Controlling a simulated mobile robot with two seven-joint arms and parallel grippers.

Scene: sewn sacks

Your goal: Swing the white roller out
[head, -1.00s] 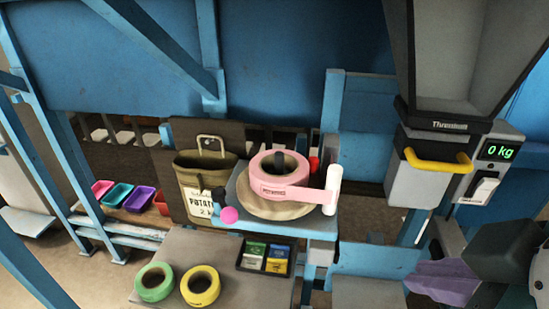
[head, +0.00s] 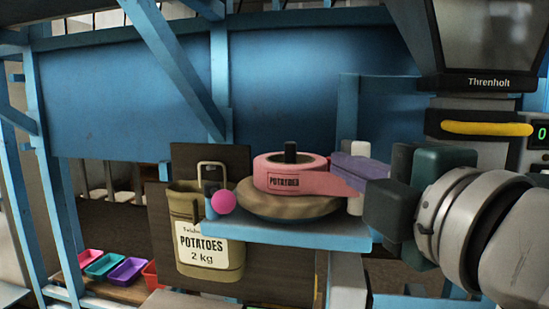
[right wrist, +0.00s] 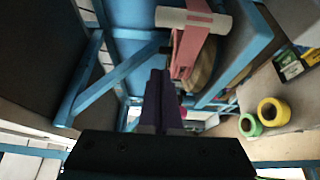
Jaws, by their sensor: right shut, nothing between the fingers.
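The white roller (head: 357,206) stands upright at the right end of the blue shelf; its top shows above my gripper and its middle is hidden. In the right wrist view the roller (right wrist: 184,19) is at the top, with a pink band across it. The pink label reel (head: 284,176) sits on a round tan disc (head: 288,205), its band running toward the roller. My right gripper (head: 345,168), with purple fingers, is shut and empty in front of the roller. In the wrist view its fingertips (right wrist: 157,73) appear apart from the roller. My left gripper is out of view.
A potato sack (head: 210,245) hangs left of the blue shelf (head: 290,236), near a pink ball (head: 223,202). The scale with a yellow handle (head: 486,129) is at the right. Green (right wrist: 250,125) and yellow (right wrist: 273,112) rolls lie on the lower bench.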

